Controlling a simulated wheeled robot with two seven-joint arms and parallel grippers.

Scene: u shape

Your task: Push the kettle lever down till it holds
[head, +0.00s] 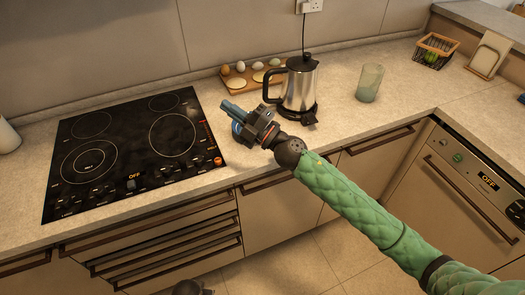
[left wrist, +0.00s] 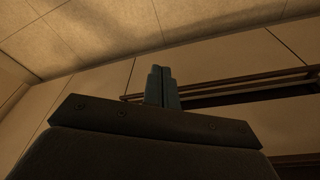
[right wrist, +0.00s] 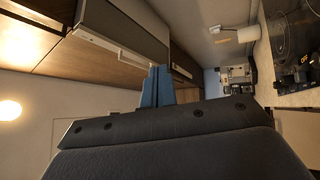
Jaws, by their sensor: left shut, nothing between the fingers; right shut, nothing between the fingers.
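The kettle (head: 299,88), steel with a black handle and lid, stands upright on its black base on the counter in the head view. A small black tab, probably the lever (head: 309,121), sticks out low at the base's front right; whether it is up or down is too small to tell. My right gripper (head: 231,108) is shut and empty, in front of and left of the kettle, apart from it and pointing left over the counter. It also shows shut in the right wrist view (right wrist: 157,86). My left gripper (left wrist: 162,86) is shut and empty, near drawer fronts.
A black cooktop (head: 130,145) lies left of my right gripper. Behind the kettle's left side is a wooden egg tray (head: 262,91). A glass (head: 370,83) stands right of the kettle. A wire basket (head: 433,55) is farther right. A cord runs to a wall socket (head: 309,5).

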